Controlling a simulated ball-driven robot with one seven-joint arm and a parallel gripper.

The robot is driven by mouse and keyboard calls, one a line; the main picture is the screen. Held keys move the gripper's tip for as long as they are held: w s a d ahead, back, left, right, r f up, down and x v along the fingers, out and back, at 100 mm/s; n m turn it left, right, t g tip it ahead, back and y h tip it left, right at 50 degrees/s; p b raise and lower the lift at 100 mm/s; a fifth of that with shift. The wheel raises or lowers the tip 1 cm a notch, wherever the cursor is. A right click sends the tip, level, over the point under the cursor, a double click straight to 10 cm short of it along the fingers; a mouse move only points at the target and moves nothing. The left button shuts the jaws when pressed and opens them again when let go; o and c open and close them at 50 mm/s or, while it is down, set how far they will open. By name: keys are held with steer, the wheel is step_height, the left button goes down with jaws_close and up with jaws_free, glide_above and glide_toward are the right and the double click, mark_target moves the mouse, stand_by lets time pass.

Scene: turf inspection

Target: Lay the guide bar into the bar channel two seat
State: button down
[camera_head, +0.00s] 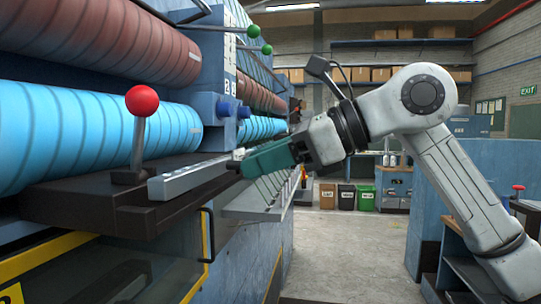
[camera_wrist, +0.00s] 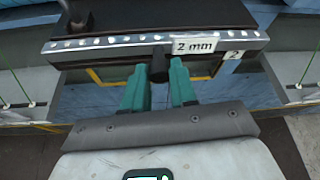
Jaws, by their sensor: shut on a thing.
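The guide bar (camera_head: 190,177) is a long light-grey bar with a row of small marks along it. In the wrist view the guide bar (camera_wrist: 110,40) runs across the top and bears a "2 mm" label. My gripper (camera_head: 244,167) has teal fingers and comes from the right to the bar's near side. In the wrist view my gripper (camera_wrist: 159,72) is shut on the bar's dark round stub. The bar is at the edge of a dark ledge (camera_head: 90,200); I cannot tell whether it rests there or hangs just above. The channel itself is hidden.
A lever with a red ball (camera_head: 142,101) stands on the ledge at left. Blue rollers (camera_head: 90,140) lie behind it. A slotted grey rail (camera_head: 262,197) juts out below my gripper. The aisle floor (camera_head: 345,245) is open, with bins (camera_head: 347,196) farther back.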

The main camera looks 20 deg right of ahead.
steer(key=shift+w+a, duration=0.65)
steer(key=shift+a, duration=0.2)
steer(key=shift+f+b, duration=0.85)
steer(key=shift+f, duration=0.2)
stand_by(0.6)
steer(key=c, duration=0.8)
jaws_free()
steer(key=b+v, duration=0.2)
steer(key=v, duration=0.9)
steer(key=shift+b, duration=0.4)
steer(key=shift+a, duration=0.1)
